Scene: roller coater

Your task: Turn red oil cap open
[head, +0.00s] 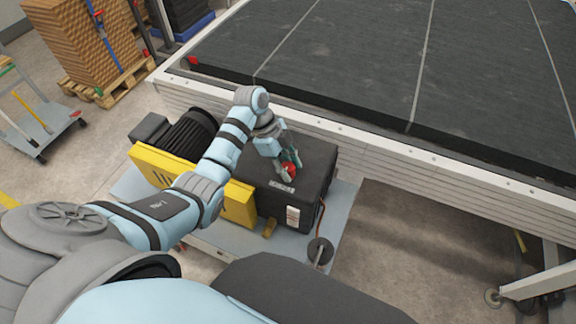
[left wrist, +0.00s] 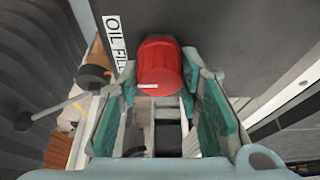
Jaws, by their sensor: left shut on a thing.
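The red oil cap (head: 289,169) sits on top of the dark box-shaped unit (head: 315,155). In the left wrist view the cap (left wrist: 160,62) is a ribbed red cylinder with a short white mark near its lower edge, beside a label reading "OIL FILL" (left wrist: 116,40), partly cut off. My left gripper (head: 286,172) reaches down onto the cap from above. In the left wrist view its teal-padded fingers (left wrist: 160,85) stand on both sides of the cap, shut on it. My right gripper is not in view.
A yellow guard (head: 240,203) and a dark ribbed motor (head: 190,132) stand left of the unit. A large dark-topped table with a white frame (head: 380,150) runs behind it.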

